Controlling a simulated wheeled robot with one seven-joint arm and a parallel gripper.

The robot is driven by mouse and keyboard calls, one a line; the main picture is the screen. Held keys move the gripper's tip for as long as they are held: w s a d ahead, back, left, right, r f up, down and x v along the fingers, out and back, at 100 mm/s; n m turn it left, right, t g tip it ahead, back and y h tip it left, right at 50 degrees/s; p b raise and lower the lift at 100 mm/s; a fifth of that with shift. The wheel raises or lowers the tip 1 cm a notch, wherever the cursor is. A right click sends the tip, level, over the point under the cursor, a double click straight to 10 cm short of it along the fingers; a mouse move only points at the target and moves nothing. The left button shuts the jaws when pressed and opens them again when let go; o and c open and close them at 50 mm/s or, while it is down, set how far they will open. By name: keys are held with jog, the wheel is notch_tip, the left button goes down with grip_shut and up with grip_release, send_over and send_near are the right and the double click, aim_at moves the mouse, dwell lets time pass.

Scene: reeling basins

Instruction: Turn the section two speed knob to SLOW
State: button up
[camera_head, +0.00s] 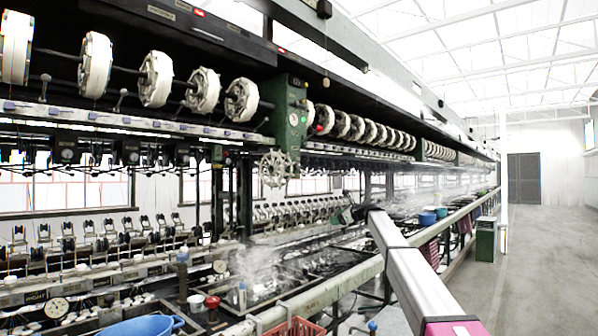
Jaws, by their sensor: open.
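A green upright gearbox (288,118) stands mid-frame on the reeling machine, with a pale spoked handwheel (274,168) at its lower left. It carries small red and green marks, too small to read. A round white dial (55,308) sits on the front rail at lower left, and a smaller round dial (220,266) is farther right. I cannot tell which part is the section two speed knob, and no SLOW mark is readable. My arm reaches from the lower right over the basins. My gripper (349,213) is a small dark shape at its far end, apart from the dials; its fingers are unclear.
A blue basin (145,326), a red bowl (212,301) and a red crate (293,327) are at the front. Steam rises over the basins. A long pale rail (325,293) edges the machine. White reels (155,79) line the top. The right aisle floor (545,265) is clear.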

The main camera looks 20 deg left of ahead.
aim_at(299, 166)
jog(key=w+a+r+m+y, duration=0.15)
jog(key=a+r, duration=0.45)
jog(key=r, duration=0.6)
jog(key=w+a+r+m+y, duration=0.1)
jog(key=a+r+m+y, duration=0.3)
jog(key=r, duration=0.8)
jog(key=shift+n+h, duration=0.55)
jog(key=shift+h, duration=0.3)
jog(key=x, duration=1.1)
jog(key=shift+a, duration=0.4)
jog(key=shift+g, duration=0.3)
jog(key=c, duration=0.8)
